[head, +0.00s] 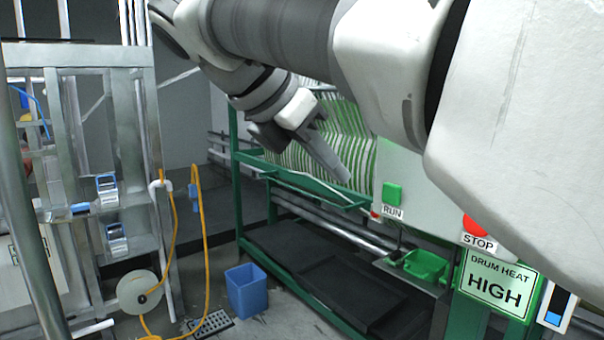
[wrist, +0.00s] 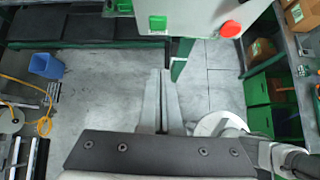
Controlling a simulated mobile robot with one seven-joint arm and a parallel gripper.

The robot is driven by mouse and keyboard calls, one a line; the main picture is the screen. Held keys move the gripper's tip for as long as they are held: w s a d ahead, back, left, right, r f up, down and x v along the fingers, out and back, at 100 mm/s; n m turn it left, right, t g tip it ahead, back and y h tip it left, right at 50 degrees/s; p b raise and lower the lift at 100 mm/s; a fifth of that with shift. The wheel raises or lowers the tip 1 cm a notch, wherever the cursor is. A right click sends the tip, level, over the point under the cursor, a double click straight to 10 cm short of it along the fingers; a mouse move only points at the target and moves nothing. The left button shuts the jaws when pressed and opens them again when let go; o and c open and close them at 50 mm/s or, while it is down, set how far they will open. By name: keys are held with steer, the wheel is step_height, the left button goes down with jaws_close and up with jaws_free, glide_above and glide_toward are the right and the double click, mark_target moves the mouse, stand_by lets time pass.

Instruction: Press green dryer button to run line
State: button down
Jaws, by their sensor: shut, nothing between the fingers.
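The green RUN button (head: 392,194) sits on a pale panel (head: 405,170) in the head view, above a label reading RUN. It also shows in the wrist view (wrist: 157,23) at the top centre. My gripper (head: 346,178) is shut and empty, to the left of the button in the head view. In the wrist view the closed fingertips (wrist: 160,72) point up the picture, below the button and apart from it. The red STOP button (head: 475,226) is to the right of RUN and shows at the wrist view's top right (wrist: 231,29).
A green DRUM HEAT HIGH sign (head: 498,284) is below STOP. A green tray (head: 426,265) sits under the panel. A blue bin (head: 246,290) and an orange hose (head: 203,240) are at the left. Boxes (wrist: 299,14) stand on shelving at the right. Grey floor lies open below the gripper.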

steer(key=shift+w+a+r+n, duration=0.1)
steer(key=shift+a+r+n, duration=0.3)
steer(key=shift+r, duration=0.25)
steer(key=shift+d, duration=0.1)
steer(key=b, duration=0.1)
glide_toward(390, 201)
step_height(390, 201, down, 4)
steer(key=w+d, duration=0.2)
steer(key=d, duration=0.1)
steer(key=shift+w+d+f, duration=0.1)
steer(key=shift+w+d, duration=0.05)
steer(key=shift+w, duration=0.2)
